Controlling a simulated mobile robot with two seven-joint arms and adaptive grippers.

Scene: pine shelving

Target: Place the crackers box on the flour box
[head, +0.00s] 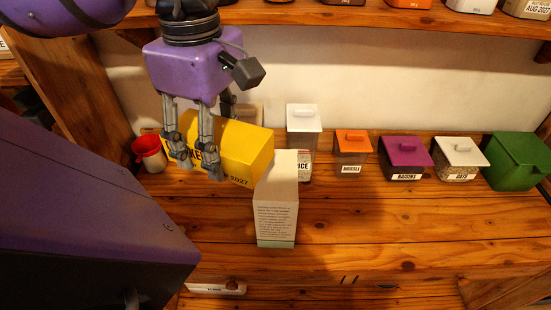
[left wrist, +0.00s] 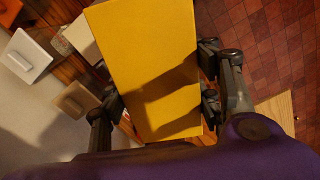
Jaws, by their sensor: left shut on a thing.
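The crackers box (head: 247,146) is yellow, with dark lettering ending in 2027 on its side. My left gripper (head: 196,165) is shut on it from above, and the box lies lengthwise, its right end beside the top of a pale box. It fills the middle of the left wrist view (left wrist: 150,60), between the two fingers (left wrist: 165,105). The pale upright box (head: 275,215), with small print on its front, stands on the shelf board; it seems to be the flour box, but I cannot read a name. I cannot tell if the boxes touch. My right gripper is out of view.
Behind stands a white-lidded jar (head: 304,118); to the right are orange-lidded (head: 352,143), purple-lidded (head: 404,152) and white-lidded (head: 458,152) containers and a green bin (head: 514,163). The board's front right is clear. An upper shelf runs above.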

